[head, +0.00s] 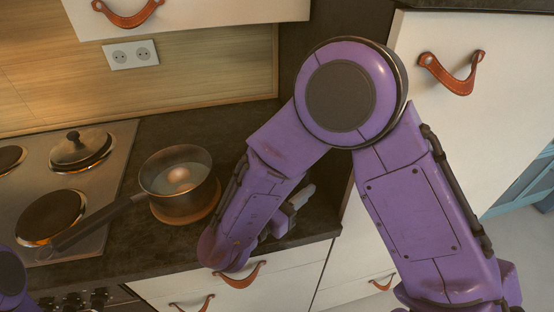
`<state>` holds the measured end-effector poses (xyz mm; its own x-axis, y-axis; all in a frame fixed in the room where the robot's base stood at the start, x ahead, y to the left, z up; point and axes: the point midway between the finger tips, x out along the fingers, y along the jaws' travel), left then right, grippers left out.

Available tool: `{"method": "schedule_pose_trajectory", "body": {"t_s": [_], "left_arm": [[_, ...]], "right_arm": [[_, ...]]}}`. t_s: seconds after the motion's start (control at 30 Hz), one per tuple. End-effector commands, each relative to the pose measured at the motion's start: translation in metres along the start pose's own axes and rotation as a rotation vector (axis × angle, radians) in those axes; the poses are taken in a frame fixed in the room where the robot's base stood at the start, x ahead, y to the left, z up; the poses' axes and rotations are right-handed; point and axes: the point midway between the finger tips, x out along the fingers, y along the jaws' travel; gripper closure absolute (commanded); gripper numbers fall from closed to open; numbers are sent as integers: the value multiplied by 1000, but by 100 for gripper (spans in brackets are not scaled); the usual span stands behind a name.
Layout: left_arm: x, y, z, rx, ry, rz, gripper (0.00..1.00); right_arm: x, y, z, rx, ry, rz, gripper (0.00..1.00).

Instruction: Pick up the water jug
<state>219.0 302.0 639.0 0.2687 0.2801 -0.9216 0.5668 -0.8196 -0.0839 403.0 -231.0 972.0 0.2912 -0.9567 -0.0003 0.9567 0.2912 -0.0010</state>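I cannot make out a water jug in the head view. My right arm reaches over the dark counter (150,255) and hides part of it. My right gripper (291,208) shows only as a small grey part behind my purple forearm, low over the counter near its front edge. Its fingertips are mostly hidden, so I cannot tell whether it is open or holds anything. Only a purple piece of my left arm shows at the lower left edge; my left gripper is out of view.
A saucepan (178,184) with a round, egg-like thing inside stands on a round wooden trivet (186,217), its handle pointing lower left. The hob (35,180) has a lidded burner or small pan. White drawers (300,275) with leather pulls lie below; a white cabinet (480,110) stands right.

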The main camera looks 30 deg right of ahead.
Motion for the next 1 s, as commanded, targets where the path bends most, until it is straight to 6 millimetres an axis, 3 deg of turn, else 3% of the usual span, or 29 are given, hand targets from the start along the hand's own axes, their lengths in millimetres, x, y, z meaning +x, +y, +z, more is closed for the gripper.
{"method": "schedule_pose_trajectory", "body": {"t_s": [0.03,0.2,0.43,0.53,1.0], "left_arm": [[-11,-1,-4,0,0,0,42],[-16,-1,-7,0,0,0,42],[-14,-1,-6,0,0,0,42],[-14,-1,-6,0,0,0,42],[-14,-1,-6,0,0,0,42]], "right_arm": [[10,-2,6,-4,1,-4,68],[34,-3,3,-1,0,-4,68],[37,-3,0,0,0,-3,68],[37,-3,1,0,0,-3,100],[37,-3,1,0,0,-3,100]]}}
